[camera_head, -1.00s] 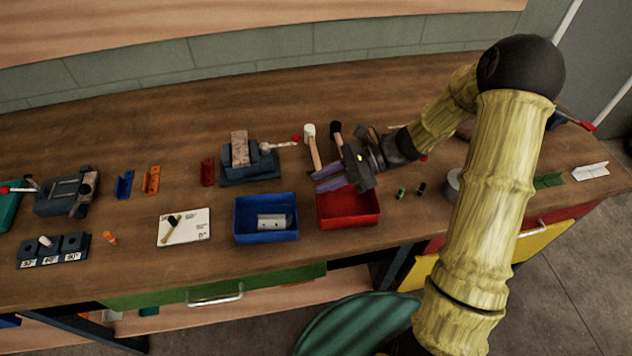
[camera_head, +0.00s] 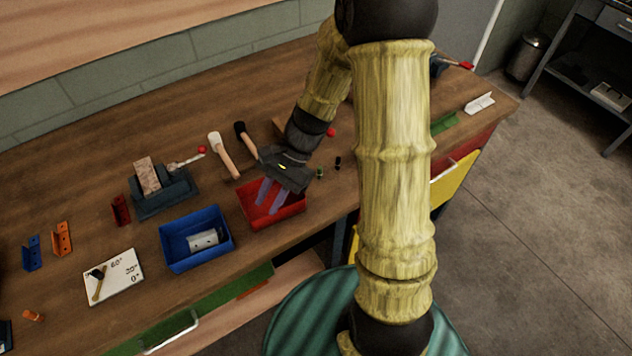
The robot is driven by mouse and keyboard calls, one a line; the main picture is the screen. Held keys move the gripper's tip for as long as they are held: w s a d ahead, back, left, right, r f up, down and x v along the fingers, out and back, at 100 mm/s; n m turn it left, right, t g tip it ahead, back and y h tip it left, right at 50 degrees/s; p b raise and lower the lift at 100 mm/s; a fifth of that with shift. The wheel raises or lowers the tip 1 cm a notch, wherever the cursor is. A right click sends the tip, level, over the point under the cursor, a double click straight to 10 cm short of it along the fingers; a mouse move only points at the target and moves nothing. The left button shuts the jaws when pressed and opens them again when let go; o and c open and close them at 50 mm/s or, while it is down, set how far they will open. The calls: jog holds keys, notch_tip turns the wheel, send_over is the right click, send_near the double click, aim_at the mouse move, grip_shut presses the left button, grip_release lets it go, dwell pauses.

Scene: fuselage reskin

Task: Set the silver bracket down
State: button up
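A silver bracket (camera_head: 206,239) lies inside the blue bin (camera_head: 168,259) on the workbench. Another pale silver angle piece (camera_head: 480,103) lies near the bench's far right end. My gripper (camera_head: 268,207) is over the red bin (camera_head: 293,211), just right of the blue bin. Its two purplish fingers are apart with a gap between them, and I see nothing held there. The gripper body and fingers hide part of the red bin's inside.
Two hammers (camera_head: 224,157) lie behind the bins. A vise (camera_head: 165,192) stands behind the blue bin. Red (camera_head: 121,211), orange (camera_head: 62,239), blue (camera_head: 31,252) and green (camera_head: 443,123) brackets lie on the bench (camera_head: 80,180). An angle card (camera_head: 113,277) lies front left.

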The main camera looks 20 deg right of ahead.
jog(key=s+d+r+n+t+h, duration=0.4)
jog(key=d+n+h, duration=0.3)
jog(key=d+n, duration=0.3)
jog(key=shift+r+t, duration=0.75)
jog(key=shift+t, duration=0.15)
jog(key=shift+a, duration=0.1)
